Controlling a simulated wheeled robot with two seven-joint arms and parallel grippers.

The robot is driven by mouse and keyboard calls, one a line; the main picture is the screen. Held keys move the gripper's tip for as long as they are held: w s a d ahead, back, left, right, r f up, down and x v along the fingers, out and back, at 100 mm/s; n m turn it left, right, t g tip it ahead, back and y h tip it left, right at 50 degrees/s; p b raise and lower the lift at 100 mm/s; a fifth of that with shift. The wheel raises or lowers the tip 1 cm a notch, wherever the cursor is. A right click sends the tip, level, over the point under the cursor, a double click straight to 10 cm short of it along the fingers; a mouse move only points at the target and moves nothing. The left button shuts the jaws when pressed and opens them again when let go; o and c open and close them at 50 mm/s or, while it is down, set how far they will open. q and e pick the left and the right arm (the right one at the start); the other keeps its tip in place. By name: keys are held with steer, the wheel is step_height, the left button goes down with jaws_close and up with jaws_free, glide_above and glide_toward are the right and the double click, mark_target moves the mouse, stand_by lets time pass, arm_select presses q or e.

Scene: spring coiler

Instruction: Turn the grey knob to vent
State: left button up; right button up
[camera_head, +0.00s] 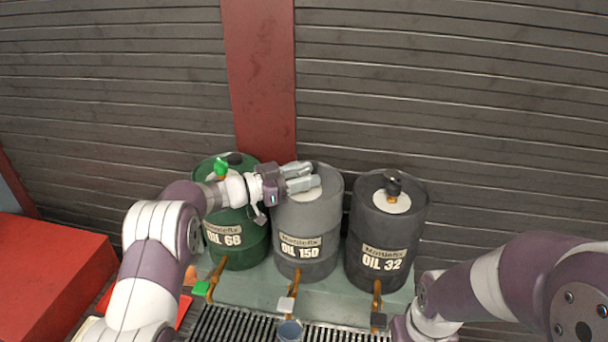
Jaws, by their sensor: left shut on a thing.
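The grey drum (308,222), labelled OIL 150, stands in the middle of three drums. A pale disc (306,195) shows on its top. My left gripper (304,178) reaches over this drum from the left, its fingers just above the disc. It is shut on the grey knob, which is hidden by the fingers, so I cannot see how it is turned. My right arm comes in at the lower right, and its gripper is out of view.
A green drum (243,235) with a green knob (221,167) stands left. A black drum (388,222) with a black knob (393,186) stands right. Taps jut out in front, and a cup (289,331) sits below the middle one (287,303). A red box (45,275) is far left.

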arm_select(q)
steer(key=o, duration=0.9)
steer(key=shift+r, duration=0.15)
steer(key=shift+o, duration=0.2)
steer(key=shift+a, duration=0.2)
steer(key=b+v, duration=0.5)
steer(key=v, duration=0.7)
steer(key=shift+s+a, duration=0.1)
steer(key=shift+a, duration=0.1)
